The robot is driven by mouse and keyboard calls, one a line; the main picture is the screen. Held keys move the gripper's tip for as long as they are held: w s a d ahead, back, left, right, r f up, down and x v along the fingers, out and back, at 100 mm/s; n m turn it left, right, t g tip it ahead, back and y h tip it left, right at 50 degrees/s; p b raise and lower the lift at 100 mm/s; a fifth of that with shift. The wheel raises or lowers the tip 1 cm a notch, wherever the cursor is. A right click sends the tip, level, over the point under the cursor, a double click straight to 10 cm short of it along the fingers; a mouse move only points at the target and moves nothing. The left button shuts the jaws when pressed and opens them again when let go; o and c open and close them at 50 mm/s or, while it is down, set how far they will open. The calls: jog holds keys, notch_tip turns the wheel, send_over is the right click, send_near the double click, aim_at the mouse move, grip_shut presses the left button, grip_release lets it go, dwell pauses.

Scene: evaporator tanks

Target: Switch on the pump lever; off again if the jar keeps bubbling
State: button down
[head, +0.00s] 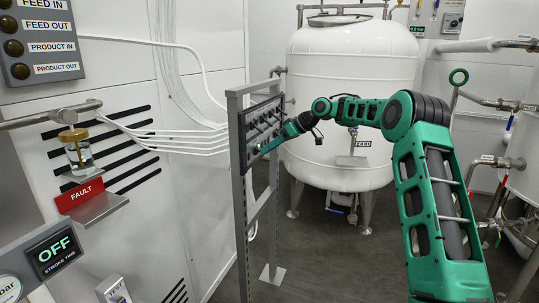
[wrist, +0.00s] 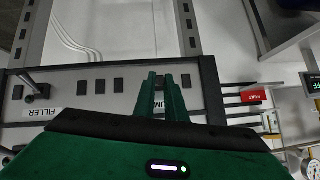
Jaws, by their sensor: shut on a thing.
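The lever panel (head: 262,127) stands on a grey frame, seen edge-on in the head view. My gripper (head: 268,149) is at its face. In the wrist view the fingers (wrist: 163,92) are close together over the panel (wrist: 75,91), in front of a partly hidden label (wrist: 158,104) showing "UM". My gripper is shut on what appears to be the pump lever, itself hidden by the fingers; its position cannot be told. The glass jar (head: 80,156) with a brass lid stands at left, part filled with clear liquid. I cannot make out bubbles.
A FILLER lever (wrist: 35,85) stands left of the fingers in the wrist view. A red FAULT sign (head: 80,195) is below the jar; a display (head: 54,250) reads OFF, stroke time. The white FEED tank (head: 350,90) stands behind my arm.

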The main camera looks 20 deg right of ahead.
jog(key=shift+w+a+r+g+h, duration=0.2)
jog(key=shift+r+g+h, duration=0.2)
jog(key=shift+h, duration=0.25)
jog(key=shift+w+a+r+g+h, duration=0.15)
jog(key=shift+r+g+h, duration=0.25)
jog(key=shift+h, duration=0.25)
jog(key=shift+d, duration=0.1)
jog(key=c, duration=1.8)
grip_release()
jog(key=shift+f, duration=0.1)
jog(key=v, duration=1)
jog(key=shift+r, duration=0.35)
jog(key=shift+w+d, duration=0.1)
